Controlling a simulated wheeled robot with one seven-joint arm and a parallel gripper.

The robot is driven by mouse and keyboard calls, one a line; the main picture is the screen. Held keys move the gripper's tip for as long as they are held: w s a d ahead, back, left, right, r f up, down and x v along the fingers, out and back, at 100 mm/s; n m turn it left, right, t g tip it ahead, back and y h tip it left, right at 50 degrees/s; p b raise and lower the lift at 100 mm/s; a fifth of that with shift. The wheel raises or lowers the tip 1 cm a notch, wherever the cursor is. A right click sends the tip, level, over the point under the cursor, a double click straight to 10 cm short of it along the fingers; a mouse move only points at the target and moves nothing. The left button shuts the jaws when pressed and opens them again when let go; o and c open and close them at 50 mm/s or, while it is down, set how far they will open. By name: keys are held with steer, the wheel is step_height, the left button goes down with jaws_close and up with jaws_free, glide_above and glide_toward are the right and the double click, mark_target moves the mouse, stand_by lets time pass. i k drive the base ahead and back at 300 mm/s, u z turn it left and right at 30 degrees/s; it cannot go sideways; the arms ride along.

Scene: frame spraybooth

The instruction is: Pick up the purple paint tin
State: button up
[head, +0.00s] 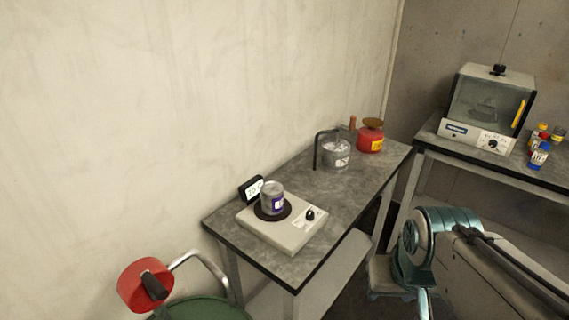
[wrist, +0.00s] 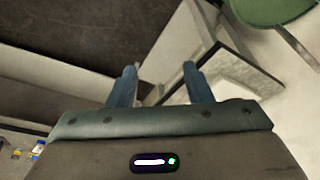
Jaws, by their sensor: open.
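The purple paint tin (head: 272,198) is a small grey metal tin with a purple label. It stands upright on the dark round plate of a white hotplate (head: 284,227), near the front end of the grey table. My gripper (wrist: 158,84) shows in the wrist view with its two blue fingers apart and nothing between them. The tin is not in the wrist view. In the head view my arm is at the lower right, well away from the tin, and my fingertips are not seen there.
A small display (head: 251,188) stands just behind the tin. A glass beaker (head: 336,153) and a red pot (head: 370,136) are farther back on the table (head: 340,200). An oven (head: 488,105) stands on the right bench.

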mark_target(272, 193)
steer(key=z, duration=0.5)
steer(key=k, duration=0.55)
steer(key=z, duration=0.8)
steer(key=i, duration=0.65)
steer(key=u, duration=0.45)
steer(key=i, duration=1.05)
steer(key=u, duration=1.45)
steer(key=i, duration=0.45)
steer(key=u, duration=0.4)
